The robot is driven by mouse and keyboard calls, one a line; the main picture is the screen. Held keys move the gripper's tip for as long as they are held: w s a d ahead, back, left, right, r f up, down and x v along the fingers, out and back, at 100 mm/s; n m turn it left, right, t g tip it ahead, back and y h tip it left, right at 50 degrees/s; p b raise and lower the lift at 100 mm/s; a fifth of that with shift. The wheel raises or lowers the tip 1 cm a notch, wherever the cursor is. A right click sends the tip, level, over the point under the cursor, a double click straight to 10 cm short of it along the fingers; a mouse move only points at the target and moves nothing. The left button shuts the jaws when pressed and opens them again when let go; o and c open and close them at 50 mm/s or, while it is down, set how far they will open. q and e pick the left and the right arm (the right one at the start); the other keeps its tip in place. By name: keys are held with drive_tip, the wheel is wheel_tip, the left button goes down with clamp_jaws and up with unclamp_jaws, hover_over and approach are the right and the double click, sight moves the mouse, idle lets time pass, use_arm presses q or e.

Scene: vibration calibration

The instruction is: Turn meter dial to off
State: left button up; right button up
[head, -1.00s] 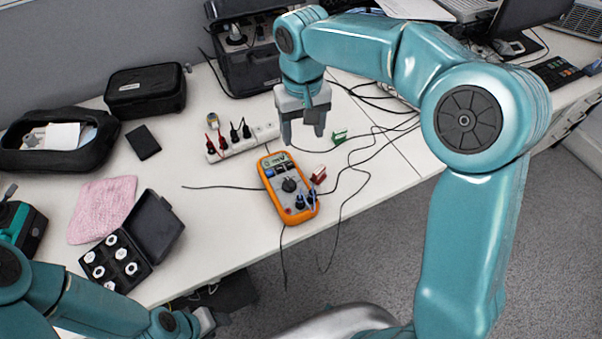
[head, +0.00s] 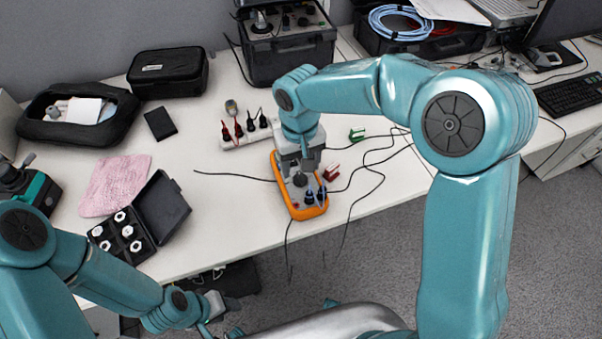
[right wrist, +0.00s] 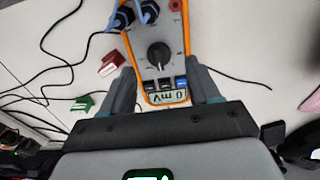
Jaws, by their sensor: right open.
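The orange multimeter (head: 292,208) lies on the white table, its upper part hidden by my right gripper (head: 298,172) in the head view. My right gripper (right wrist: 163,92) is open and empty. Its fingers are on either side of the meter's display end, with the dial beyond the fingertips. Contact cannot be told. My left gripper (head: 222,304) is low at the front, off the table edge; its jaws are unclear.
Black leads run from the meter across the table. A red clip (right wrist: 110,63) and a green clip (right wrist: 82,103) lie beside it. A power strip (head: 245,137) is behind it. An open case of white parts (head: 170,208) and a pink cloth (head: 115,185) lie left.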

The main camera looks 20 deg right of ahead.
sight(302, 176)
drive_tip(key=shift+d+f, duration=0.15)
drive_tip(key=shift+f, duration=2.2)
drive_tip(key=c, duration=1)
drive_tip(key=shift+n, duration=0.3)
drive_tip(key=n, duration=0.3)
drive_tip(key=shift+r, duration=0.1)
drive_tip(key=shift+w+d+n+p, duration=0.15)
drive_tip(key=shift+n+p, duration=0.4)
drive_tip(key=shift+n, duration=1.45)
